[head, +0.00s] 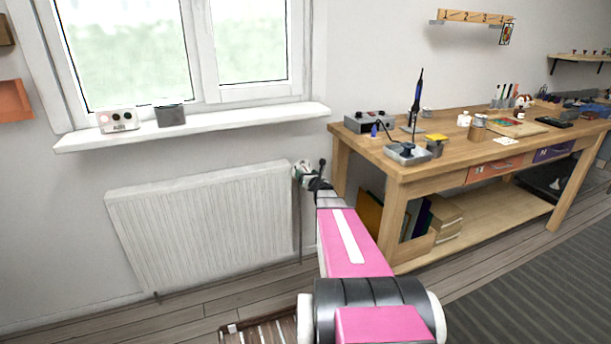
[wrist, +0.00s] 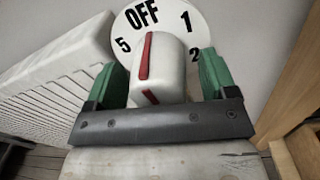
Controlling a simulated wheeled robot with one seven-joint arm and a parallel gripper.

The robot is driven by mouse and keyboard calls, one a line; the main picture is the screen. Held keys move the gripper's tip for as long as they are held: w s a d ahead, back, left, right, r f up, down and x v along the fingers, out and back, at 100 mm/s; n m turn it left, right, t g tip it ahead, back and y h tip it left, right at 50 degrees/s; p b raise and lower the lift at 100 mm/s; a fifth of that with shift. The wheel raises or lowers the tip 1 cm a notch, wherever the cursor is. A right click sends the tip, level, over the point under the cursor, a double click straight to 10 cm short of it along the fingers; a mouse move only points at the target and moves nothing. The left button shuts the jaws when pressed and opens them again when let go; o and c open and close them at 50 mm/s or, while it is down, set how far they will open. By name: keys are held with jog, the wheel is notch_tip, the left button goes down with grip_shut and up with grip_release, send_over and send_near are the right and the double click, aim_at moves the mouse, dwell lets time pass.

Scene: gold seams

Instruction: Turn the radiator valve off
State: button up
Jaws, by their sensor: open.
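The radiator valve is a white knob (wrist: 158,68) with a red pointer stripe, in front of a round white dial (wrist: 128,22) marked OFF, 1, 2 and 5. The red stripe points up toward the right end of the word OFF. My gripper (wrist: 160,80) is open, with one green finger on each side of the knob. A narrow gap seems to show on the knob's right side; contact on the left I cannot tell. In the head view my gripper (head: 306,172) is at the radiator's upper right corner and hides most of the valve.
The white radiator (head: 205,225) hangs under the window sill (head: 200,125), just left of my gripper. A wooden workbench (head: 400,165) with tools on top stands close on the right. A slatted wooden thing (head: 265,332) lies on the floor near my base.

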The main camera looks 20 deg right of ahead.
jog(key=s, duration=1)
jog(key=shift+d, duration=0.35)
jog(key=s+a+f+m+g, duration=0.4)
jog(key=s+a+m+g, duration=0.5)
jog(key=m, duration=0.8)
jog(key=s+a+f+m+g+h, duration=0.1)
jog(key=s+a+f+m+g, duration=0.3)
jog(key=s+a+m+g, duration=0.5)
jog(key=s+a+m, duration=0.5)
jog(key=a+m, duration=0.1)
jog(key=m, duration=0.2)
jog(key=shift+s+a+f+m+h, duration=0.15)
jog(key=shift+s+a+m+h, duration=0.15)
jog(key=shift+s, duration=0.1)
jog(key=shift+d, duration=0.1)
